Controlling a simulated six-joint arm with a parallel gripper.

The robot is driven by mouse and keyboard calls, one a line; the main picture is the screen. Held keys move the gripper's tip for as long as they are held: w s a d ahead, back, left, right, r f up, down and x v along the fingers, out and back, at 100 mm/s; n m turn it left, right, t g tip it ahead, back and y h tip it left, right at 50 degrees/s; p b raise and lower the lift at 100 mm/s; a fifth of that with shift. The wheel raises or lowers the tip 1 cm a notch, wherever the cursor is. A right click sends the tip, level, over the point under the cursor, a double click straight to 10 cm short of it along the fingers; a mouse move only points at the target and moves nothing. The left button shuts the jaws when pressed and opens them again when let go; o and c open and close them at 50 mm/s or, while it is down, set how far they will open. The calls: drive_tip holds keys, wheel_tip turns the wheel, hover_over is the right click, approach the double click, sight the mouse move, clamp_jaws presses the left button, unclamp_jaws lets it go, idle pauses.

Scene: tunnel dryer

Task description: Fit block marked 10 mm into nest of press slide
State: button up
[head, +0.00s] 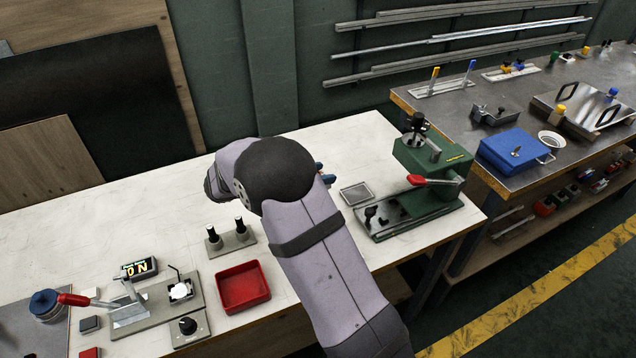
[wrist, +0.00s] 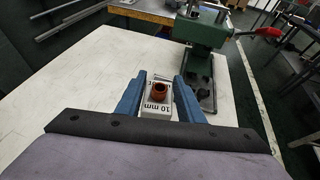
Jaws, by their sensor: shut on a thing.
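The block marked 10 mm (wrist: 158,113) is light grey with black lettering. An orange-brown ring-shaped part shows on its top. My gripper (wrist: 160,82) has blue fingers, one on each side of the block, and is shut on it. In the head view my arm hides the block and most of the gripper; only bits of blue finger (head: 327,178) show. The green press (head: 432,170) with a red-handled lever stands to the right, and ahead in the wrist view (wrist: 203,38). Its dark base carries small black parts; I cannot make out the nest.
A shallow grey tray (head: 356,194) lies between my gripper and the press. A red bin (head: 243,287), a stand with two black-topped pins (head: 230,238) and a red-handled clamp fixture (head: 150,305) are at the left. Open white tabletop (head: 330,140) lies behind my arm.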

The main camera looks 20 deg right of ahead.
drive_tip(key=s+d+r+m+g+b, duration=0.1)
drive_tip(key=s+d+r, duration=0.3)
drive_tip(key=d, duration=0.4)
drive_tip(key=s+d+r+m+g+b, duration=0.1)
drive_tip(key=s+d+r, duration=0.4)
drive_tip(key=d+r, duration=0.2)
drive_tip(key=shift+s+d, duration=0.3)
drive_tip(key=shift+d, duration=0.6)
wheel_tip(320, 180, down, 18)
drive_tip(key=shift+f, duration=0.1)
drive_tip(key=shift+f, duration=0.15)
drive_tip(key=o, duration=1.2)
